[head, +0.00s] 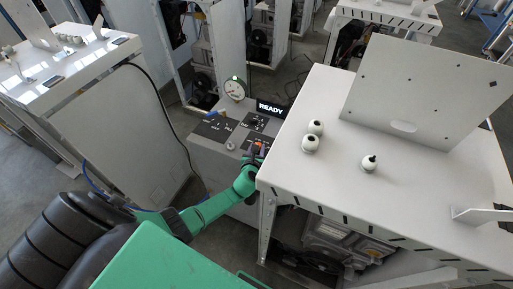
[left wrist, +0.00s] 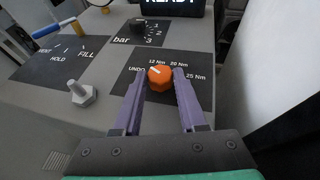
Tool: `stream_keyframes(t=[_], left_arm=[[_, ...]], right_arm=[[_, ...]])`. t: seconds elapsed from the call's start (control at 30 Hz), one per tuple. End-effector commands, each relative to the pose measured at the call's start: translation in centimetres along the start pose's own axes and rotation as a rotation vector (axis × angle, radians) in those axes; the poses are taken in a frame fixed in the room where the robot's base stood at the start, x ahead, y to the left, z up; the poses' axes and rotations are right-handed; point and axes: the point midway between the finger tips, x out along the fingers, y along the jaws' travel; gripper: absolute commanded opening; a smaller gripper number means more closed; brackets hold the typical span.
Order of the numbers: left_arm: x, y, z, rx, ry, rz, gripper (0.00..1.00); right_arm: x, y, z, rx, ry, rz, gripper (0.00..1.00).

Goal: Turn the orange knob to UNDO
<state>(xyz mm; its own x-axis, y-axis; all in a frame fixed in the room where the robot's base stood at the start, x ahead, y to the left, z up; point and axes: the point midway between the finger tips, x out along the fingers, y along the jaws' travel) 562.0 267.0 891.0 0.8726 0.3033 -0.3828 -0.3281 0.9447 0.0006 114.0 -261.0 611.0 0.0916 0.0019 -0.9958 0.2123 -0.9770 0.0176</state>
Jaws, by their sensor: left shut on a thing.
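The orange knob (left wrist: 160,78) sits on a dark label plate marked UNDO, 12 Nm, 20 Nm and 25 Nm. Its white pointer line slants to the upper left, toward the space between UNDO and 12 Nm; I cannot tell the exact setting. My left gripper (left wrist: 161,83) has its purple fingers on both sides of the knob and is shut on it. In the head view my left gripper (head: 257,149) reaches the grey control panel (head: 205,158) and largely hides the knob. My right gripper is not in view.
A black display (head: 271,108) reads READY, beside a round gauge (head: 234,89). A black bar knob (left wrist: 138,25), a hex bolt (left wrist: 81,92) and a blue-handled lever (left wrist: 58,29) are near the orange knob. A white table (head: 330,188) stands close on the right.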

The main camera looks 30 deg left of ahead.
Motion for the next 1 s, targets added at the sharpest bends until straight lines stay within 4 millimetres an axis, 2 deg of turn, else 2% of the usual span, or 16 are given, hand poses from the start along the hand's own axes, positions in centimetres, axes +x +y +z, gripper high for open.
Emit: stream_keyframes(t=[0.27,0.3,0.33,0.37,0.73,0.87,1.0], left_arm=[[0.0,0.0,0.1,-0.002,-0.002,0.001,0.0],[0.0,0.0,0.1,-0.002,-0.002,0.001,0.56],[0.0,0.0,0.1,-0.002,-0.002,0.001,0.68],[0.0,0.0,0.1,-0.002,-0.002,0.001,0.71],[-0.6,0.0,0.1,-0.001,0.0,-0.001,0.71],[-2.8,0.0,0.3,-0.001,0.001,-0.002,0.71],[-6.5,0.1,0.2,-0.002,0.003,-0.001,0.71]], right_arm=[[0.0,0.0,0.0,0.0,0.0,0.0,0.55],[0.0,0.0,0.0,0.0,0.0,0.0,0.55],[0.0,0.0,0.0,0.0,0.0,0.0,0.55],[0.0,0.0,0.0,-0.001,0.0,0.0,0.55],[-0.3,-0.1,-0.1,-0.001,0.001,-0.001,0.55],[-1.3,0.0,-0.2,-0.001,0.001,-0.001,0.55],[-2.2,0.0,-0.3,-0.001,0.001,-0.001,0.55]])
